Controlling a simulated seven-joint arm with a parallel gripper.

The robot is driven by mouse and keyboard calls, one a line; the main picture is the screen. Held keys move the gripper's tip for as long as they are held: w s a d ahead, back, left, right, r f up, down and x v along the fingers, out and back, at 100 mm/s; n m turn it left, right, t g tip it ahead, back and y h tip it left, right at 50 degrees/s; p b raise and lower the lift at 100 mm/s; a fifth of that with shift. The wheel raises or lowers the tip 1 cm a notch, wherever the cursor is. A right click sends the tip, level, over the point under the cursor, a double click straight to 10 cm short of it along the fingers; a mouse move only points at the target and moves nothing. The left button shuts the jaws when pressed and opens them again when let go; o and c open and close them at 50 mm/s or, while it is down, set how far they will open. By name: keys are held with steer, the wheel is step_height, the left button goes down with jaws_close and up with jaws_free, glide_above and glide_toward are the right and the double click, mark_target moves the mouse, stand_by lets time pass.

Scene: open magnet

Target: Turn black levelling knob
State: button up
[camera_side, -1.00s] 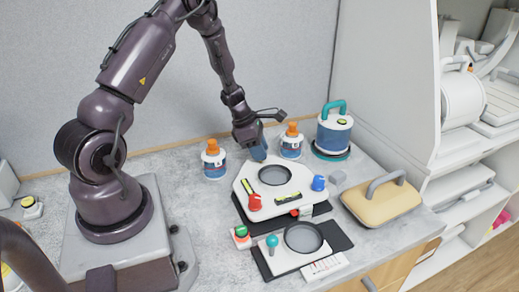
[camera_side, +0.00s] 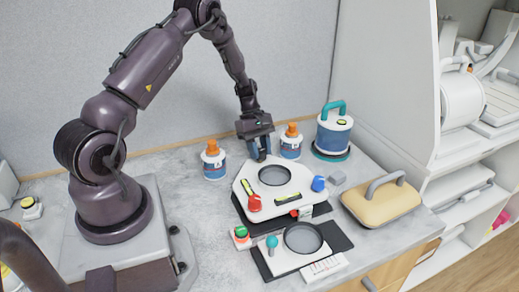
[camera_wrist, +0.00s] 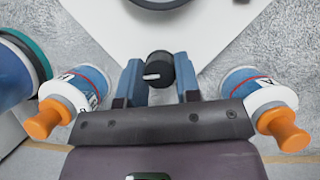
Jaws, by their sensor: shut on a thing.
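The black levelling knob (camera_wrist: 158,66) has a white mark on its face. It sits at the edge of the white levelling plate (camera_wrist: 215,32) in the wrist view. My gripper (camera_wrist: 158,80) has its two blue fingers on either side of the knob and is shut on it. In the side view my gripper (camera_side: 259,156) points down at the back corner of the plate (camera_side: 243,184), and the knob is hidden there by the fingers. The plate also carries a red knob (camera_side: 254,203), a blue knob (camera_side: 318,184) and yellow-green level vials (camera_side: 288,198).
Two orange-capped bottles (camera_side: 214,162) (camera_side: 291,144) stand close on both sides of my gripper. A blue-and-white canister (camera_side: 334,132) stands behind right. A yellow case (camera_side: 381,204) lies at right. A second white plate (camera_side: 284,259) and a green button (camera_side: 241,235) are in front.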

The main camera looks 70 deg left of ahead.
steer(key=shift+m+g, duration=0.3)
steer(key=shift+m, duration=0.7)
steer(key=o, duration=0.9)
steer(key=v, duration=1.3)
steer(key=shift+w, duration=0.15)
